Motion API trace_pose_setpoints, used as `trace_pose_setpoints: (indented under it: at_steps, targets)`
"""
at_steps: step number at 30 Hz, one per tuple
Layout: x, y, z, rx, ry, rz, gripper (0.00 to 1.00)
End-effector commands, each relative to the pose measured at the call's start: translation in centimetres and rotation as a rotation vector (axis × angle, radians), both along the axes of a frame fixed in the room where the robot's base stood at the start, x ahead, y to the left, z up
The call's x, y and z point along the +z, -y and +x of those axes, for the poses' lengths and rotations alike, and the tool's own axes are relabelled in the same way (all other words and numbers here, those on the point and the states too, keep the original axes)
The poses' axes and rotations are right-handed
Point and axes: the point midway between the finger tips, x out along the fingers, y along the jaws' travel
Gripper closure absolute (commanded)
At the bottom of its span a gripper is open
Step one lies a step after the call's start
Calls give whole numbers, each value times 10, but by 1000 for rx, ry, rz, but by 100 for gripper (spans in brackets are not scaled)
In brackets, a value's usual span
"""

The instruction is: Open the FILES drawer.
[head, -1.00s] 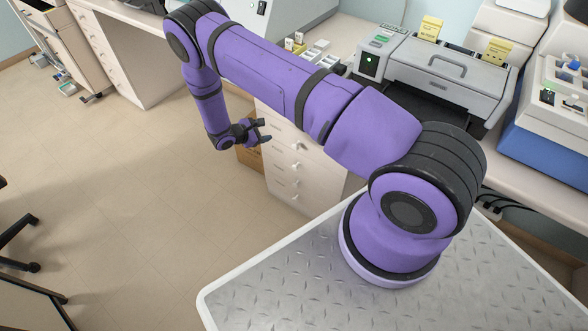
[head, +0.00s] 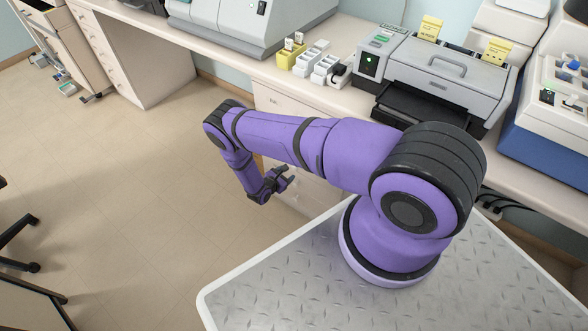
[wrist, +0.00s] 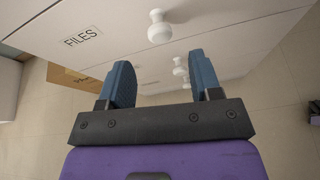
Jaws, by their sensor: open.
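The FILES drawer front (wrist: 110,35) is cream white and fills the top of the wrist view, with a black-lettered FILES label (wrist: 81,37). Its round white knob (wrist: 160,28) is right of the label. My gripper (wrist: 162,70) is open and empty. The knob lies ahead of the gap between the blue fingers, apart from both. In the head view my gripper (head: 284,178) hangs in front of the drawer cabinet (head: 318,195), most of which my arm hides. The FILES label cannot be read there.
More white knobs (wrist: 179,65) show beyond on the same cabinet. The counter above carries a yellow rack (head: 291,58) and a grey machine (head: 440,75).

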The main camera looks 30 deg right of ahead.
Motion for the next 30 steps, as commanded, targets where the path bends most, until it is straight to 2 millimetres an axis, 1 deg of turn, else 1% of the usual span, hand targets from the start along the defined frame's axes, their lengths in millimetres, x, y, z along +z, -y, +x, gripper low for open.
trace_pose_setpoints:
  at_steps: [1,6,12,18,25,26,27,29,30]
  targets:
    - [-4,10,2,-2,0,-1,42]
    - [-15,35,12,-2,0,-1,42]
    - [-24,56,21,-2,2,0,42]
    - [-27,63,24,0,1,0,42]
    - [-27,63,24,0,1,0,42]
    - [-27,63,24,0,1,0,46]
    - [-27,63,24,0,1,0,56]
    - [-27,63,24,0,1,0,69]
    - [-27,63,24,0,1,0,79]
